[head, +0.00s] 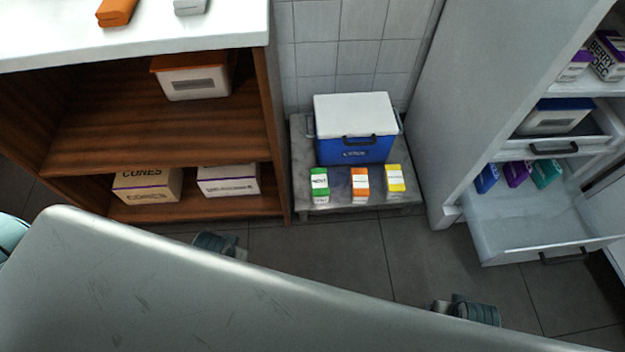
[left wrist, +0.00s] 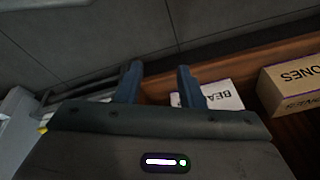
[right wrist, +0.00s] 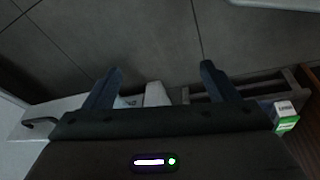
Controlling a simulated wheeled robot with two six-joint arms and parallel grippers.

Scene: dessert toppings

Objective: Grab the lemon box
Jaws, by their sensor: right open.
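The lemon box appears to be the small yellow and white box (head: 395,178), upright at the right end of a row of three on a low grey stand; its label is too small to read. A small yellow patch shows at the left edge of the left wrist view, but I cannot tell if it is that box. My left gripper (left wrist: 158,82) has its fingers apart with nothing held, facing dark floor and a wooden shelf. My right gripper (right wrist: 157,82) is wide open and empty, facing floor tiles. Neither gripper is clearly visible in the head view.
An orange box (head: 360,185) and a green box (head: 320,185) stand left of the yellow one, with a blue cooler (head: 355,130) behind. A wooden shelf (head: 278,120) flanks the stand at left. An open fridge drawer (head: 530,238) juts out at right. A grey surface (head: 200,305) fills the foreground.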

